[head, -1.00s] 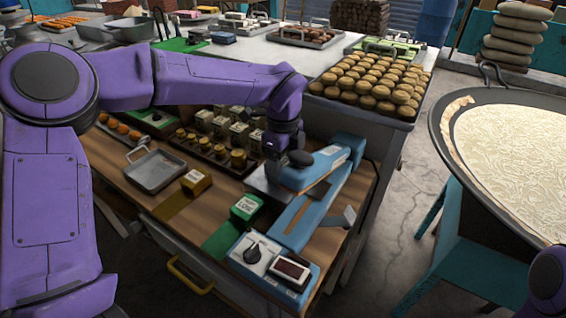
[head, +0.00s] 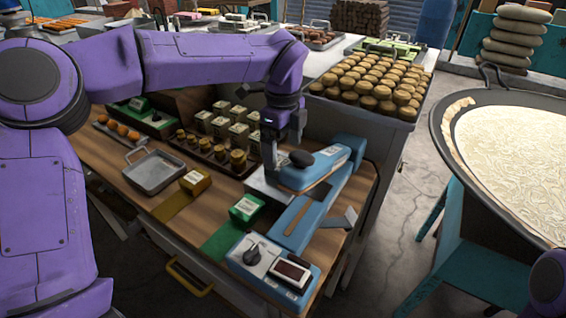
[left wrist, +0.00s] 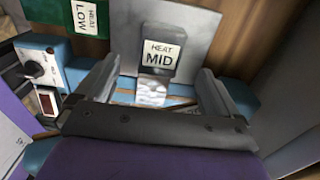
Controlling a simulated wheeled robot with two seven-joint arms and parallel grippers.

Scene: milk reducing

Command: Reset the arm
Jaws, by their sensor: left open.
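A green HEAT LOW block (left wrist: 86,17) shows at the upper left there. My right gripper is out of view; only a purple part of my right arm shows at the lower right of the head view.
A control box with a dial and display (head: 272,268), a green block (head: 246,208), a yellow block (head: 195,181) and a metal tray (head: 155,171) are on the wooden worktop. Jars stand behind. A tray of cookies (head: 370,85) is beyond. A large pan (head: 515,160) stands at right.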

